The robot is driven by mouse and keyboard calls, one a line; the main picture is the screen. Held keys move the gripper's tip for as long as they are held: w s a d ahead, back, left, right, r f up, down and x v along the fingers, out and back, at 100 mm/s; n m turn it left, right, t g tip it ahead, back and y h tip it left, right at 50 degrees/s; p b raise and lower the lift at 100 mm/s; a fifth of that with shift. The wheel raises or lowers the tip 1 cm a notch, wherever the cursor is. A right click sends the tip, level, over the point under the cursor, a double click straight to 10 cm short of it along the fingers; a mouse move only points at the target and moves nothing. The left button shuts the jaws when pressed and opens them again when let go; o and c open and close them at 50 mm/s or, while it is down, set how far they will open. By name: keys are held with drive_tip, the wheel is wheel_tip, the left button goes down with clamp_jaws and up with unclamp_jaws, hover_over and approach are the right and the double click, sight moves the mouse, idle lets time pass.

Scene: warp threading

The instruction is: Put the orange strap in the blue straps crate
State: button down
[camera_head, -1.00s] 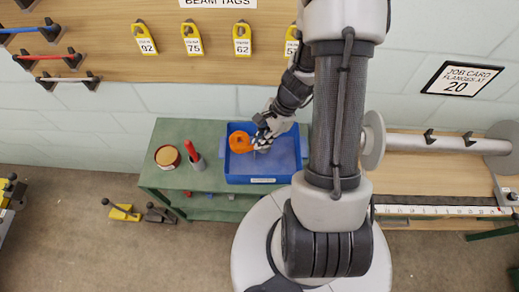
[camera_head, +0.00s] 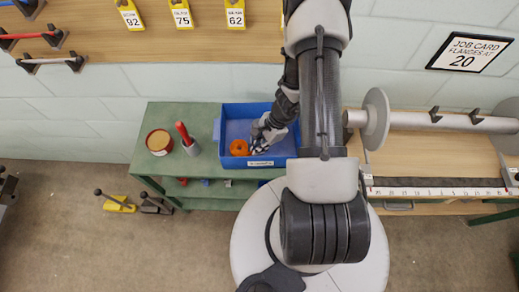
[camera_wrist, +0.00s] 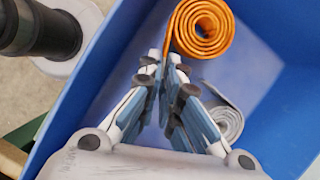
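The orange strap (camera_head: 238,147) is a rolled coil inside the blue straps crate (camera_head: 273,161), near its front left corner. In the wrist view the coil (camera_wrist: 205,28) shows beyond my fingertips, and its loose tail runs down between them. My gripper (camera_wrist: 168,58) reaches down inside the crate, its fingers closed together on that tail. It also shows in the head view (camera_head: 255,147), just right of the coil. I cannot tell whether the coil touches the crate floor. The crate's blue wall (camera_wrist: 95,75) shows in the wrist view.
A grey coiled strap (camera_wrist: 226,122) lies in the crate. The crate stands on a green bench (camera_head: 170,112), beside a round tin (camera_head: 159,142) and a cup with a red-handled tool (camera_head: 190,145). A beam with flanges (camera_head: 375,118) is at the right.

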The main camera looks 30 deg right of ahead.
drive_tip(key=shift+f, duration=0.85)
drive_tip(key=shift+f, duration=0.1)
drive_tip(key=shift+f+b, duration=0.1)
drive_tip(key=shift+b, duration=0.25)
drive_tip(key=c, duration=1.8)
unclamp_jaws()
